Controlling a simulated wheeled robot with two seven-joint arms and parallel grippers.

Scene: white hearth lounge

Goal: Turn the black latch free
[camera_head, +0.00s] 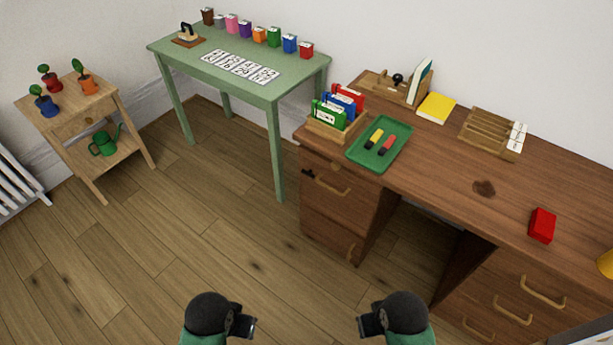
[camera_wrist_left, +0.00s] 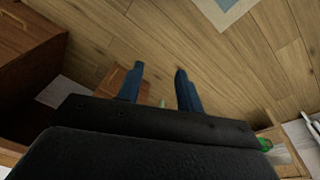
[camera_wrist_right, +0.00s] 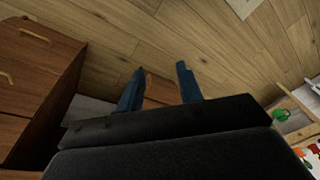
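A small black latch (camera_head: 307,173) shows at the left edge of the top drawer (camera_head: 338,188), on the left pedestal of the brown desk (camera_head: 450,165). It is too small to tell its exact position. My left gripper (camera_head: 250,326) is low in the head view, over the floor and well apart from the desk; its fingers stand apart and empty in the left wrist view (camera_wrist_left: 158,69). My right gripper (camera_head: 364,325) is level with it, to its right, also apart from the latch; its fingers stand apart and empty in the right wrist view (camera_wrist_right: 160,68).
On the desk are a green tray (camera_head: 362,158) with two markers, a file box (camera_head: 328,128), a yellow book (camera_head: 436,108) and a red box (camera_head: 542,226). A green table (camera_head: 310,72) stands behind, left of the desk. Wooden floor (camera_head: 190,220) in front is clear.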

